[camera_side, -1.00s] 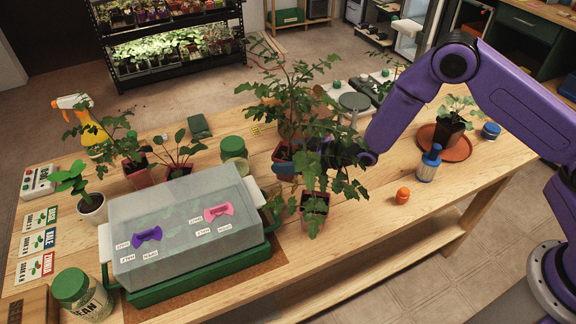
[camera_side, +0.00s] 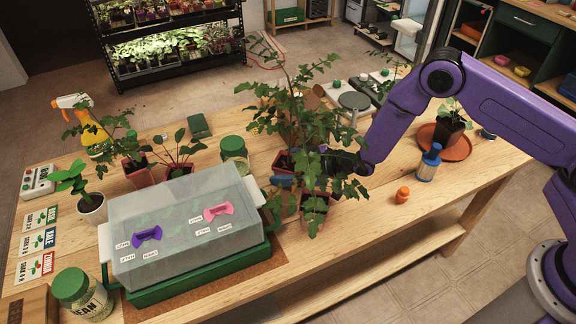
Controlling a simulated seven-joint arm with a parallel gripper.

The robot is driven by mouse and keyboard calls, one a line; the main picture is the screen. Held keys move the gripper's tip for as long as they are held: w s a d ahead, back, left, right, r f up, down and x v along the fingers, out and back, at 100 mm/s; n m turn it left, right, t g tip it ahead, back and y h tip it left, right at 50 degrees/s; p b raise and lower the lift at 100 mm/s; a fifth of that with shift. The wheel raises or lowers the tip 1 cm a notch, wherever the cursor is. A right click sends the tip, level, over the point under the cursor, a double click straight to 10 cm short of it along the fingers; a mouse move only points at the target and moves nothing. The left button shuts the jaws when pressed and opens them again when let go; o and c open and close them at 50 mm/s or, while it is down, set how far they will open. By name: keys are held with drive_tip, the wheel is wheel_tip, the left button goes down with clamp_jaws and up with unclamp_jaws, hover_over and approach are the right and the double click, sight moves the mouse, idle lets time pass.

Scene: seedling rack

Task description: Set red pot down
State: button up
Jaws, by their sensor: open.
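A reddish pot (camera_side: 281,159) with a tall leafy tomato-like plant stands on the wooden bench, just behind my gripper. A second reddish pot (camera_side: 315,207) with a leafy plant stands in front of it, near the bench's front edge. My gripper (camera_side: 285,181) reaches in from the right at low height between these two pots. It is open. A blue finger part shows below the back pot; leaves hide most of the jaws. I cannot tell whether a finger touches either pot.
A clear-lidded propagator (camera_side: 190,276) stands close on the left. A green-lidded jar (camera_side: 234,150) is behind it. An orange knob-like object (camera_side: 402,195), a blue bottle (camera_side: 428,165) and a terracotta saucer (camera_side: 462,150) with a potted plant lie right. The bench front right is clear.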

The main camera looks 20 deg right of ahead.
drive_tip(key=shift+r, duration=0.1)
drive_tip(key=shift+r, duration=0.1)
drive_tip(key=v, duration=1.2)
drive_tip(key=s+d+r+n+g+h, duration=0.1)
drive_tip(key=s+r+g+h, duration=0.15)
drive_tip(key=s+r, duration=0.35)
drive_tip(key=s+r+n+g+h, duration=0.1)
drive_tip(key=s+r+g+h, duration=0.15)
drive_tip(key=s, duration=0.55)
drive_tip(key=s+d+r+g+h, duration=0.2)
drive_tip(key=s+d+r, duration=0.1)
drive_tip(key=s+d, duration=0.3)
drive_tip(key=s+d+r+n+g+h, duration=0.1)
drive_tip(key=s+d+r+g+h, duration=0.1)
drive_tip(key=s+d+r, duration=0.2)
drive_tip(key=s+d, duration=0.3)
drive_tip(key=s, duration=0.3)
drive_tip(key=shift+s+d+n, duration=0.15)
drive_tip(key=shift+n, duration=0.15)
